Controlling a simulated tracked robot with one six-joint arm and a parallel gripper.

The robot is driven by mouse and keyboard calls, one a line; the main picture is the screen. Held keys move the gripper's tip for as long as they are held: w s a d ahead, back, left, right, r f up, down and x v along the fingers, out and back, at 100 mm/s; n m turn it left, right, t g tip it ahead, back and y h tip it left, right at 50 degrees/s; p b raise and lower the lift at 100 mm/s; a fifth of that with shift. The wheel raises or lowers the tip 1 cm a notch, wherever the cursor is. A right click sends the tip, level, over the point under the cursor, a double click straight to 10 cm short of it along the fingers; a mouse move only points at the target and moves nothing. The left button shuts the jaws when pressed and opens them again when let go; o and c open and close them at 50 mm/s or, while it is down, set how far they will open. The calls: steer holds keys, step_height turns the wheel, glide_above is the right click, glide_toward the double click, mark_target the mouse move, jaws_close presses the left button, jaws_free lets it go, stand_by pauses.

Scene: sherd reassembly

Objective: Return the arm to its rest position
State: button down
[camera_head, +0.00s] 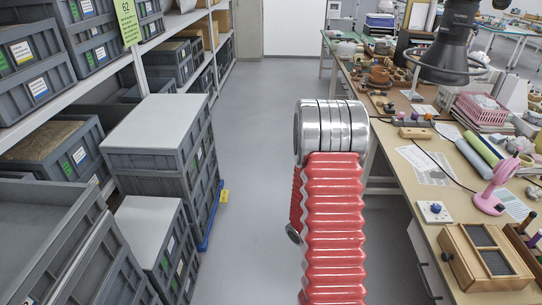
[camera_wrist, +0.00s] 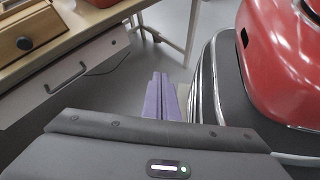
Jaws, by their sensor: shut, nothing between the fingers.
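My arm, with a red ribbed sleeve and chrome joint, rises in the middle of the head view over the aisle floor. My gripper (camera_wrist: 163,96) shows in the wrist view as two purple fingers side by side, shut and empty. It is over the grey floor, apart from the workbench. In the head view the gripper is hidden. My red and black body shows at the right of the wrist view, beside the fingers; I cannot tell how wide the gap is.
The workbench (camera_head: 408,206) runs along the right, bearing a wooden box (camera_head: 484,258), a pink stand (camera_head: 493,190) and a black lamp (camera_head: 444,57). Stacked grey crates (camera_head: 165,140) and shelves line the left. The grey floor (camera_head: 255,180) between is clear. A drawer front (camera_wrist: 60,75) shows left in the wrist view.

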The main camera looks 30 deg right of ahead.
steer(key=w+a+r+m+t+y, duration=0.1)
steer(key=w+a+r+m+t, duration=0.1)
steer(key=w+a+r+t, duration=1)
steer(key=w+a+r+n+t, duration=0.1)
steer(key=a+r+t, duration=0.1)
steer(key=a+r, duration=0.5)
steer(key=w+a+r+n+t+y, duration=0.1)
steer(key=w+a+r+t, duration=0.1)
steer(key=a+r, duration=0.6)
step_height(320, 180, up, 3)
steer(key=shift+a+r+t, duration=0.15)
steer(key=shift+a+t, duration=0.1)
steer(key=shift+t, duration=0.15)
